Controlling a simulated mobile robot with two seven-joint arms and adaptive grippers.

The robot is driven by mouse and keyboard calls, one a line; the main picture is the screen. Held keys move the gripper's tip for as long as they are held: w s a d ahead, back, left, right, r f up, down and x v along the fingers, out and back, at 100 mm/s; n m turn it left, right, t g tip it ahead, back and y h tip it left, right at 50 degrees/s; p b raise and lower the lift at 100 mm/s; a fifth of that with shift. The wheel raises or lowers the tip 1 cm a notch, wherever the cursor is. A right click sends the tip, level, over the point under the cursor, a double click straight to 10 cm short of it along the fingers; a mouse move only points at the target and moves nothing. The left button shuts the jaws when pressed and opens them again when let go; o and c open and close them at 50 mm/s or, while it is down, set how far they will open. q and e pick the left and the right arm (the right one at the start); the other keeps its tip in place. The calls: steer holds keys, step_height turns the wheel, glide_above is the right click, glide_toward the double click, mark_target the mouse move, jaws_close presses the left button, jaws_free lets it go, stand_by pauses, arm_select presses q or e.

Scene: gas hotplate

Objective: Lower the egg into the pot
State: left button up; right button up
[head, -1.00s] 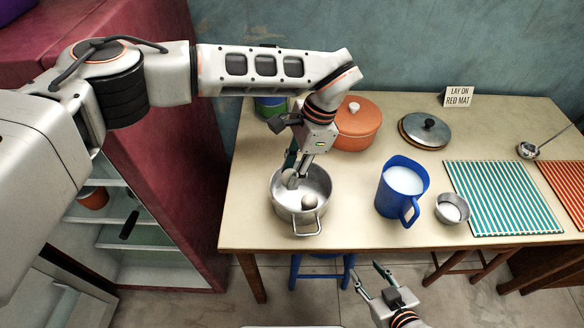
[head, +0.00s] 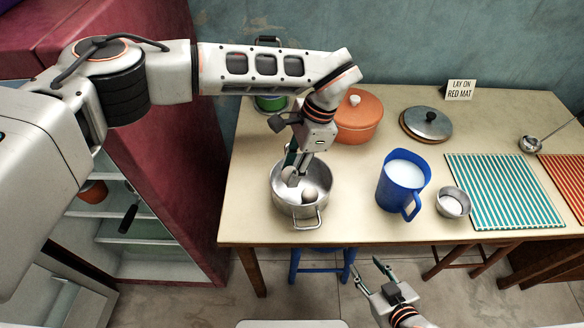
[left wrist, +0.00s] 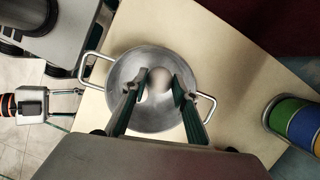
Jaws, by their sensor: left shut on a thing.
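The steel pot (head: 318,207) stands on the table with its two handles out to the sides; it also fills the middle of the left wrist view (left wrist: 150,122). My left gripper (head: 291,172) points down into the pot, shut on an egg (head: 288,178). This egg shows pale between the fingertips in the left wrist view (left wrist: 160,81). I cannot tell whether it touches the pot's bottom. A second egg (head: 309,196) lies in the pot just right of the held one. My right gripper (head: 370,274) is open and empty in front of the table.
A blue jug of milk (head: 402,173) and a small metal cup (head: 455,197) stand right of the pot. A teal striped mat (head: 500,190) lies further right.

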arm_select(q)
steer(key=shift+f+b, duration=0.85)
steer(key=shift+f, duration=1.65)
stand_by(1.2)
steer(key=o, duration=0.8)
steer(key=v, duration=1.2)
